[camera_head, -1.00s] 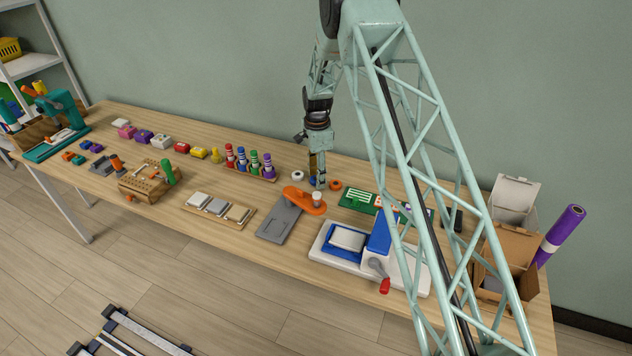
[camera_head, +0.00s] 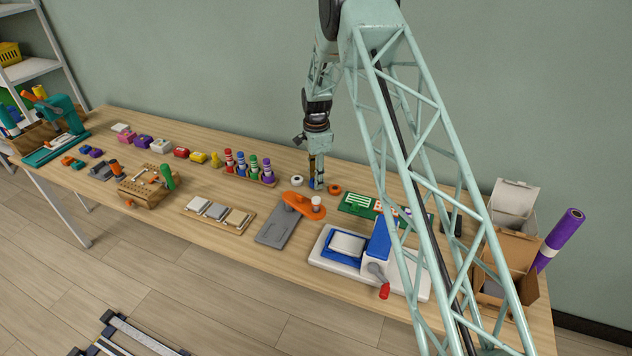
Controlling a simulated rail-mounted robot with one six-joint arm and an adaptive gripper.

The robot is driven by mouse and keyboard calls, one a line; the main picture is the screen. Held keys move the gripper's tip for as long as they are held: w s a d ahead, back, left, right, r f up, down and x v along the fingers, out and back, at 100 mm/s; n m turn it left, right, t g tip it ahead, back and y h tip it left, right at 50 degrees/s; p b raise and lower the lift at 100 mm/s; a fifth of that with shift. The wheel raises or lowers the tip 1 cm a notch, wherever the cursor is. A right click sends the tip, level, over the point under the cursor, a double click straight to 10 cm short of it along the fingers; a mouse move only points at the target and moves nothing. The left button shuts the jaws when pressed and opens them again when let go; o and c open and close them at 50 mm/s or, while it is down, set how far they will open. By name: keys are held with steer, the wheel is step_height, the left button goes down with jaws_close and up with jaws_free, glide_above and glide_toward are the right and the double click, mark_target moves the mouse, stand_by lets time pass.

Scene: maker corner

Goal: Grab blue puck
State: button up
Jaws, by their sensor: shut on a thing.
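My gripper (camera_head: 317,180) points straight down at the back of the workbench, right of the middle of the view. Its fingers are shut on the blue puck (camera_head: 311,183), of which only a small blue patch shows beside the fingers. The rest of the puck is hidden by the fingers. The puck is at or very near the bench top; I cannot tell whether it touches it.
A white puck (camera_head: 296,181) lies just left of my gripper and an orange puck (camera_head: 334,188) just right. An orange-armed grey tool (camera_head: 282,222) stands in front. A green board (camera_head: 356,203) lies to the right.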

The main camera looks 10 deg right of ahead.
step_height(320, 180, up, 9)
steer(key=shift+p, duration=0.4)
steer(key=shift+f, duration=0.1)
stand_by(0.4)
